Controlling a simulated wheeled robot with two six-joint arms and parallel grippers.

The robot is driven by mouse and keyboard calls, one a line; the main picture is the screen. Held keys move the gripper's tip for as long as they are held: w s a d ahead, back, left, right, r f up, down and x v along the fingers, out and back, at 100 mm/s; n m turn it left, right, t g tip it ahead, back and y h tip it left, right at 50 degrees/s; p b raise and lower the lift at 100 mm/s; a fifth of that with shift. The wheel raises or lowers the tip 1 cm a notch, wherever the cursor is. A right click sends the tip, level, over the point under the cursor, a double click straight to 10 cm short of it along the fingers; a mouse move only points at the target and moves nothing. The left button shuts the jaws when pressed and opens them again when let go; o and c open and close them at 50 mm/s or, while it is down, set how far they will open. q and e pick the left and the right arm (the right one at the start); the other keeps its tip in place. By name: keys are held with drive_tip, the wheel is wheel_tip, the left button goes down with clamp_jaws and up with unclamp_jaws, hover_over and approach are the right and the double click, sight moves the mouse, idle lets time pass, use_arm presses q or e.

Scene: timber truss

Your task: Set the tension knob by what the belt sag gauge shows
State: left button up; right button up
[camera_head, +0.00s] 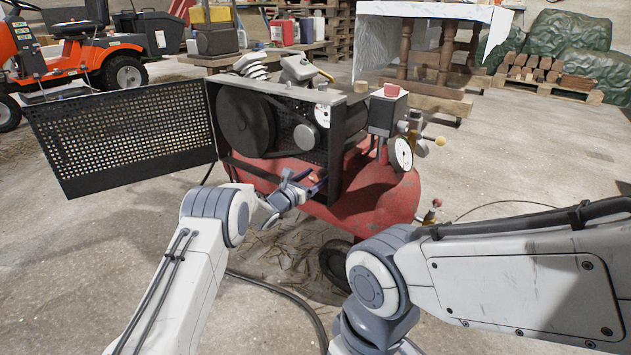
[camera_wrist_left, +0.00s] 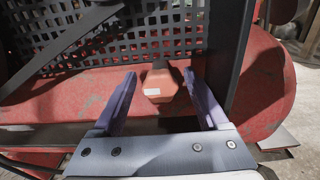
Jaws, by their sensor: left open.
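The belt sag gauge (camera_head: 322,115) is a small white dial by the belt on the red compressor (camera_head: 375,195); its reading is too small to tell. A red-orange knob with a pale label (camera_wrist_left: 158,84), which looks like the tension knob, stands low inside the belt housing in the left wrist view. My left gripper (camera_head: 312,181) is open, at the lower front of the housing. In the left wrist view its fingers (camera_wrist_left: 161,95) stand on either side of the knob, with gaps visible. The large pulley (camera_head: 246,122) shows above. My right arm's gripper is out of view.
The perforated guard (camera_head: 125,140) is swung open to the left. A second white dial (camera_head: 400,153) sits at the compressor's right. A hose (camera_head: 285,295) lies on the floor in front. An orange mower (camera_head: 75,55) stands behind left; floor at right is mostly clear.

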use_arm(q)
clamp_jaws()
idle(0.3)
